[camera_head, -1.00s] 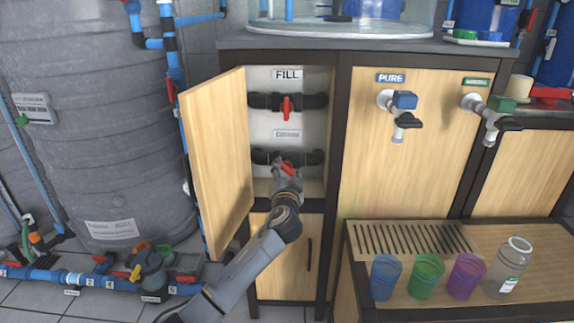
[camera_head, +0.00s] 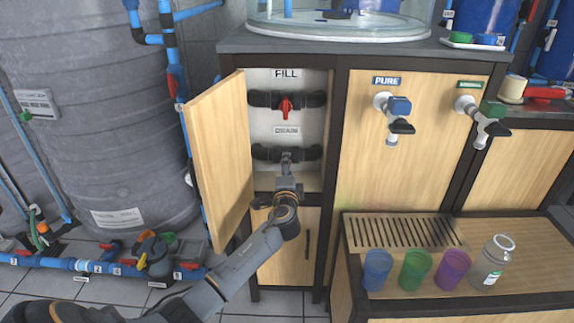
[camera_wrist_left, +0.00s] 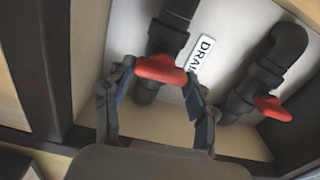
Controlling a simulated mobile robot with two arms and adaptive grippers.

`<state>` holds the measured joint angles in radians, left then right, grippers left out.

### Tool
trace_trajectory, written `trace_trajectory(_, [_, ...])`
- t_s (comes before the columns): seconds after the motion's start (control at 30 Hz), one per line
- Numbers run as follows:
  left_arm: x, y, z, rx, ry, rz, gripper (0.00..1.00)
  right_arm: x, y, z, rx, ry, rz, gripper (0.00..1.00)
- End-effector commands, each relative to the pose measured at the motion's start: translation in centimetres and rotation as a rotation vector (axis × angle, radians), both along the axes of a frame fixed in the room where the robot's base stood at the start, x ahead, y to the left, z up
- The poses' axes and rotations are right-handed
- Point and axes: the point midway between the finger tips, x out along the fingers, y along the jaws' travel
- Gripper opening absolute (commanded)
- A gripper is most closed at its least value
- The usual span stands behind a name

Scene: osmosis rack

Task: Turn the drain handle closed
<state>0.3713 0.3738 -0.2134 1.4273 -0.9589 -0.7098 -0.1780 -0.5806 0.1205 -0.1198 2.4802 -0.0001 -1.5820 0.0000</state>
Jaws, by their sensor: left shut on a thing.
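The red drain handle (camera_wrist_left: 161,70) sits on a dark pipe beside the DRAIN label (camera_wrist_left: 202,52). It lies roughly crosswise to the pipe. My left gripper (camera_wrist_left: 160,78) is shut on it, one finger at each end of the handle. In the head view my left gripper (camera_head: 287,160) reaches into the open cabinet at the lower dark pipe (camera_head: 262,153) and hides the handle. My right gripper is not in view.
Above is the fill pipe with a red handle (camera_head: 285,105), hanging downward. The open wooden door (camera_head: 218,160) stands left of my arm. A dark cabinet post (camera_head: 338,150) bounds the opening on the right. Several cups and a jar (camera_head: 492,262) stand on the right counter.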

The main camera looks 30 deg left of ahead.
Motion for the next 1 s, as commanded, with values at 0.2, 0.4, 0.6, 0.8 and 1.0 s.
trace_trajectory(0.2, [0.0,0.0,-0.02,0.05,0.031,-0.001,0.25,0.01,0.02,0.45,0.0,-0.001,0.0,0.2])
trace_trajectory(0.4, [0.0,0.0,-0.07,0.064,0.039,-0.001,0.25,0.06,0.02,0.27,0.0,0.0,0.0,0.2])
trace_trajectory(0.6, [0.0,0.0,-0.08,0.065,0.04,-0.001,0.25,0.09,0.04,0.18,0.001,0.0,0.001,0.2])
trace_trajectory(0.8, [0.0,0.0,-0.08,0.064,0.039,-0.001,0.77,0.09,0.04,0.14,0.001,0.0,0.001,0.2])
trace_trajectory(1.0, [0.0,0.0,-0.06,0.062,0.038,0.0,0.79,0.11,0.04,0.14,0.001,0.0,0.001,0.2])
